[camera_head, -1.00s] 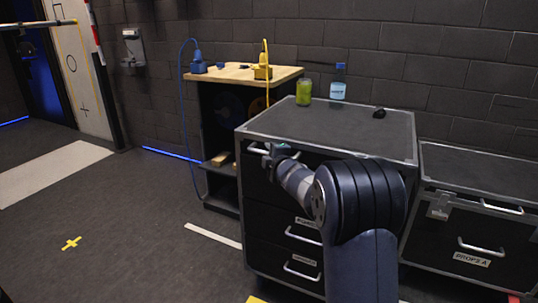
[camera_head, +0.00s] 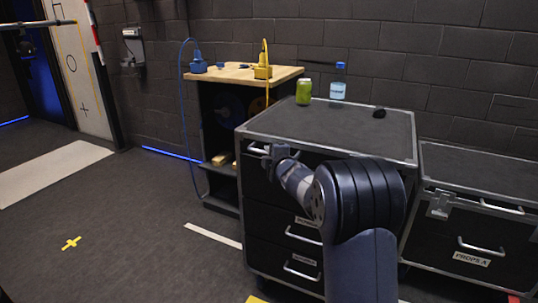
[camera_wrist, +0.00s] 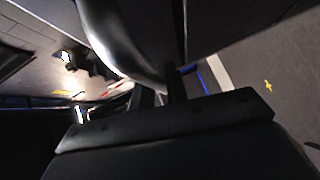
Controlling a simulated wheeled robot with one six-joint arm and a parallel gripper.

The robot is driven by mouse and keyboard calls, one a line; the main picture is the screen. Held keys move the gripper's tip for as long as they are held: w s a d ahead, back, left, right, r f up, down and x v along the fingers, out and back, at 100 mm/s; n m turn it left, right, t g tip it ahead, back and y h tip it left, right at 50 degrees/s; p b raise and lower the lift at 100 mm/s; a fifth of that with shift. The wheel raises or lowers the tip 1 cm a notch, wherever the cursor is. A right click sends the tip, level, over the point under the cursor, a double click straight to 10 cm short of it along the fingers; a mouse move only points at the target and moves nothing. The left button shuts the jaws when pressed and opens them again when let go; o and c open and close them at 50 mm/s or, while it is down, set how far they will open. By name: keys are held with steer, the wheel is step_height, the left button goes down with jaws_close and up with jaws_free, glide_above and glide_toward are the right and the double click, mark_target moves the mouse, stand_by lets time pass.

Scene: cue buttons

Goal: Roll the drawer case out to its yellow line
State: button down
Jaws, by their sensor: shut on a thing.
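The black drawer case (camera_head: 262,208) with a grey top and metal edges stands at the centre. Its front has several drawers with silver handles. My gripper (camera_head: 268,158) is at the handle (camera_head: 257,149) of the top drawer and is shut on it; my arm hides the right part of the front. In the wrist view dark surfaces fill most of the picture, and the hold is hard to make out. A bit of yellow floor marking (camera_head: 256,299) shows at the bottom edge, in front of the case; most of it is out of frame.
A green can (camera_head: 304,92), a clear bottle (camera_head: 338,84) and a dark lump (camera_head: 379,113) stand on the case top. A wooden-topped bench (camera_head: 240,75) is behind left, a props case (camera_head: 470,235) close right. The floor at left is open, with a yellow cross (camera_head: 71,243) and white strip (camera_head: 213,236).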

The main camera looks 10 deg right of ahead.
steer(key=shift+s+a+f+b, duration=0.15)
steer(key=shift+f+b, duration=0.05)
steer(key=shift+b, duration=0.15)
steer(key=shift+s+a+r+b, duration=0.1)
steer(key=shift+s+a+b, duration=0.4)
steer(key=shift+s+b, duration=0.2)
steer(key=shift+s+a+r+b, duration=0.1)
steer(key=shift+s+a+b, duration=0.35)
steer(key=shift+s+b, duration=0.2)
steer(key=c, duration=1.4)
jaws_free()
steer(key=v, duration=1.1)
steer(key=shift+p, duration=0.4)
